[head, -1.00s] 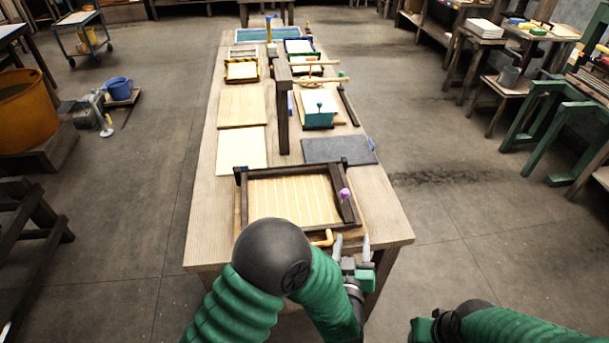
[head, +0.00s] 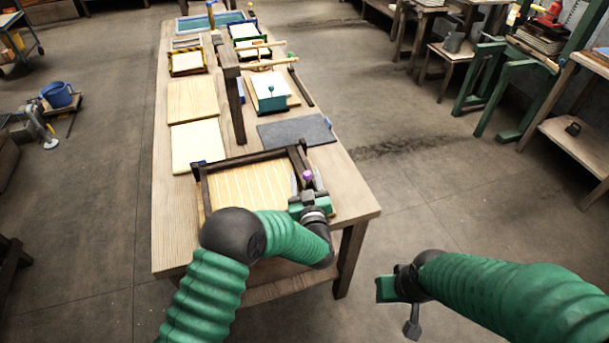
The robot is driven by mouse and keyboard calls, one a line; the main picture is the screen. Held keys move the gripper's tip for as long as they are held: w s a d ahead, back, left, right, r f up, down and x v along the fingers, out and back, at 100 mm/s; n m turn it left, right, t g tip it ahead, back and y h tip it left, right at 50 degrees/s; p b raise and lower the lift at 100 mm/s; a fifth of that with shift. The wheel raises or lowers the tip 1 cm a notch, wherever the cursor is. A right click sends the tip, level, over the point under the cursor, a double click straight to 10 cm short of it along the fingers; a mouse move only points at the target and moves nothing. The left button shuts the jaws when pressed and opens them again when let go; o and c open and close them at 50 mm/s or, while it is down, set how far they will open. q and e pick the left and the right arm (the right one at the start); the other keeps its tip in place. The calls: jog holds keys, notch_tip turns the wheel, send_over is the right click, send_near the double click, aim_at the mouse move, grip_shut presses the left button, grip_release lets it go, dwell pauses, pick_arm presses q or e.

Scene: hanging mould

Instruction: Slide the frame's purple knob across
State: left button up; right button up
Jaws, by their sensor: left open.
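The purple knob (head: 308,175) sits on the right-hand bar of the dark wooden frame (head: 246,158). The frame lies at the near end of the table around a pale, striped panel (head: 240,187). My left gripper (head: 307,182) is open at the frame's right side, with its fingers pointing away from me. One fingertip shows on each side of the knob; whether they touch it I cannot tell. The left gripper and arm hide the frame's near right corner. My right gripper (head: 399,300) is off the table at the lower right, and its jaws do not show clearly.
The long wooden table (head: 345,200) carries a dark grey mat (head: 295,131), an upright dark post (head: 233,100), pale boards (head: 193,101) and a teal-fronted box (head: 272,104) beyond the frame. The table's right near corner is bare.

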pick_arm(q)
jog(key=shift+w+d, duration=0.45)
jog(key=shift+d, duration=0.2)
jog(key=shift+s+a, duration=0.1)
jog(key=shift+a, duration=0.5)
jog(key=c, duration=0.7)
grip_shut()
jog(key=shift+d, duration=0.25)
jog(key=shift+f, duration=0.15)
